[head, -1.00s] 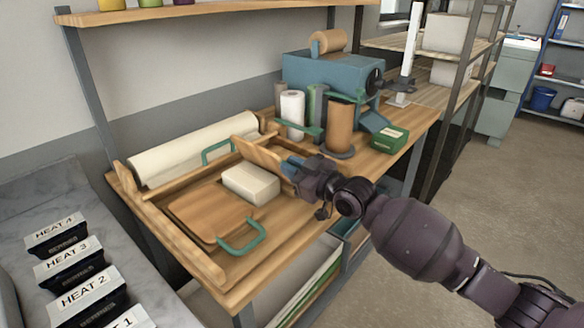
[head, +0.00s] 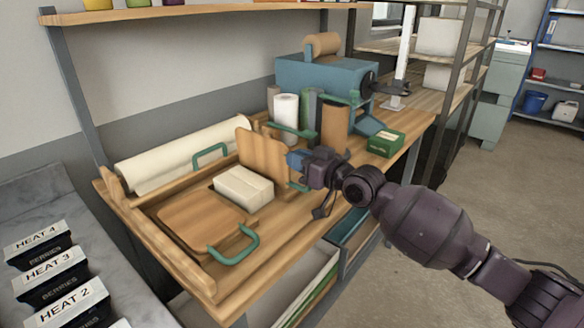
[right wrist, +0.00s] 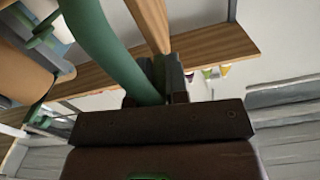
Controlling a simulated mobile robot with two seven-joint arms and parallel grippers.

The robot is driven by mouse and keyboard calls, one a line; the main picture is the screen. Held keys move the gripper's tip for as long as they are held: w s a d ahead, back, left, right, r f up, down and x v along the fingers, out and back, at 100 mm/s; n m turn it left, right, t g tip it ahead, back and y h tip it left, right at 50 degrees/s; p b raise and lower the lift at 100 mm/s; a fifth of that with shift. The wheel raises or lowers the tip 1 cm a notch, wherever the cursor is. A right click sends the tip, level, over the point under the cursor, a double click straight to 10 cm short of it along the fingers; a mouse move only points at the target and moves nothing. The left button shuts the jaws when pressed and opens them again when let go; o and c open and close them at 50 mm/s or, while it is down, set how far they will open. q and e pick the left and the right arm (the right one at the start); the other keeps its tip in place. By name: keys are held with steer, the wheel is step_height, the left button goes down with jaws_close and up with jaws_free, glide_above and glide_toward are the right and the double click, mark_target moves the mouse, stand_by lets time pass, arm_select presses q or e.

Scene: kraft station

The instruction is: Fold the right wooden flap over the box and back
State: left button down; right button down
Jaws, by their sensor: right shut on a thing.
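The right wooden flap (head: 262,153) stands roughly upright beside the pale box (head: 243,187), on its right side. My right gripper (head: 296,161) is shut on the flap's green handle, at the flap's right face. In the right wrist view the green handle (right wrist: 105,45) runs between the fingers (right wrist: 168,80), with the wooden flap edge (right wrist: 148,22) next to it. The box sits on the wooden bench, apart from the gripper. The left wooden flap (head: 195,219) lies flat with its green handle (head: 238,246) toward the front. My left gripper is out of view.
A large pale paper roll (head: 185,152) lies along the back. Several upright rolls (head: 286,113) and a blue machine (head: 325,78) stand right of the flap. A small green box (head: 384,144) sits near the right edge. Dark labelled bins (head: 62,280) stand at lower left.

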steer(key=shift+w+d+f+m+b, duration=0.1)
steer(key=shift+w+d+m+b, duration=0.7)
steer(key=shift+m, duration=0.4)
steer(key=c, duration=1.1)
jaws_free()
steer(key=shift+d, duration=0.1)
steer(key=v, duration=1)
steer(key=shift+s+d+p, duration=0.2)
steer(key=shift+s+p, duration=0.05)
steer(key=shift+p, duration=0.1)
